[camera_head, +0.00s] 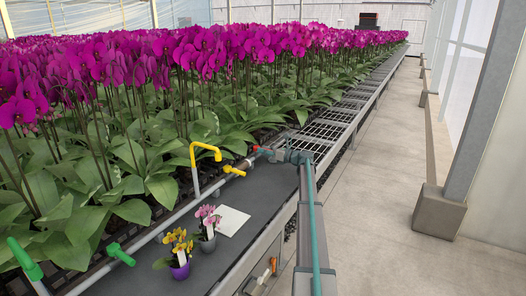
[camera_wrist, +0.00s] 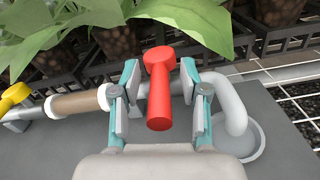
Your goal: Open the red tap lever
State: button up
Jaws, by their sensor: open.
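The red tap lever (camera_wrist: 159,85) is in the middle of the wrist view, on a grey pipe (camera_wrist: 215,83). It points toward my palm. My gripper (camera_wrist: 159,76) is open, with one teal-and-grey finger on each side of the lever. Gaps show between the fingers and the lever, so I see no grip on it. In the head view the red lever (camera_head: 256,149) is small, at the far end of the dark bench, with my gripper (camera_head: 275,154) just right of it. My palm covers the lower part of the wrist view.
A yellow lever (camera_wrist: 12,96) and brown pipe sleeve (camera_wrist: 78,103) lie left of my gripper. Orchid leaves (camera_wrist: 190,22) hang close behind. On the bench (camera_head: 180,222) stand yellow (camera_head: 180,257) and pink (camera_head: 207,229) potted orchids and a white card (camera_head: 233,221). The right aisle is clear.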

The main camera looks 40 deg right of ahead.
jog(key=shift+w+a, duration=0.2)
jog(key=shift+w, duration=0.15)
grip_shut()
